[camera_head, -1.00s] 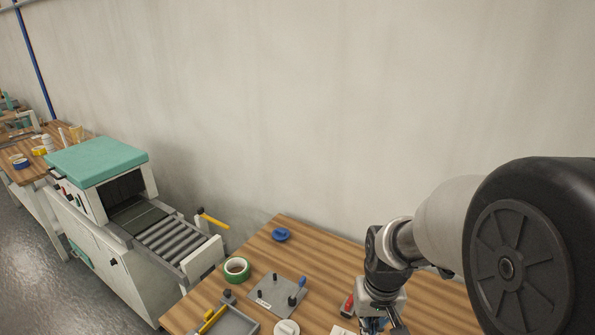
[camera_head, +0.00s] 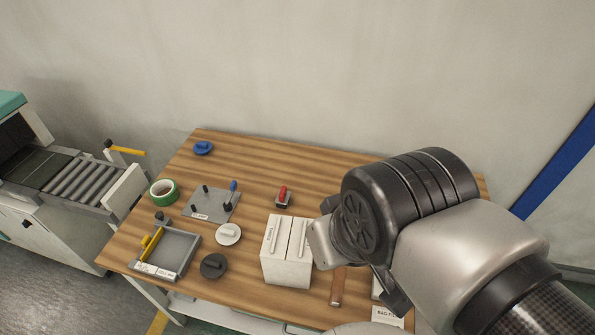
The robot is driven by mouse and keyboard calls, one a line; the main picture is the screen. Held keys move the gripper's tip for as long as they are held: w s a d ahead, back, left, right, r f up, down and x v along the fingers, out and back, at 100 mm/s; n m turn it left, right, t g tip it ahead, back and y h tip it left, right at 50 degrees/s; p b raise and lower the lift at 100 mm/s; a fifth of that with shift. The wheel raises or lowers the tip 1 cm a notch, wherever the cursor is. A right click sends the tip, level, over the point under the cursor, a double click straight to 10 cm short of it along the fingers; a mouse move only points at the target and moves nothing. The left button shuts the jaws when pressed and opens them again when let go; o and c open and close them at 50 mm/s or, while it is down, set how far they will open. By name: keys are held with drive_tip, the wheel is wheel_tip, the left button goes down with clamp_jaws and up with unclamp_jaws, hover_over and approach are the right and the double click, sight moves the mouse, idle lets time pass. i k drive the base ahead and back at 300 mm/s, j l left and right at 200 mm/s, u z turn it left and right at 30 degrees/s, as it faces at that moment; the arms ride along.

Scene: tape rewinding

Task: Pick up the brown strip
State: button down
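A narrow brown strip (camera_head: 337,286) lies on the wooden table (camera_head: 260,165), to the right of a white two-part box, in the body camera view. Its upper end is close to or behind my arm. My arm fills the right side of the view, above the table. A dark part of my gripper (camera_head: 391,291) shows to the right of the strip. The rest of the gripper is hidden by the arm, so its opening and any contact with the strip cannot be told.
The white box (camera_head: 287,265) stands just left of the strip. A small red-topped item (camera_head: 282,197), a grey plate with posts (camera_head: 211,206), a green tape roll (camera_head: 163,193), round discs (camera_head: 228,234) and a grey tray (camera_head: 172,252) lie further left. A labelled white item (camera_head: 387,316) lies at lower right.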

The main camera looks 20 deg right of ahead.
sight(340, 273)
drive_tip(key=k+z, duration=0.1)
drive_tip(key=z, duration=0.25)
drive_tip(key=k+z, duration=0.15)
drive_tip(key=z, duration=0.2)
drive_tip(key=k+z, duration=0.1)
drive_tip(key=z, duration=0.25)
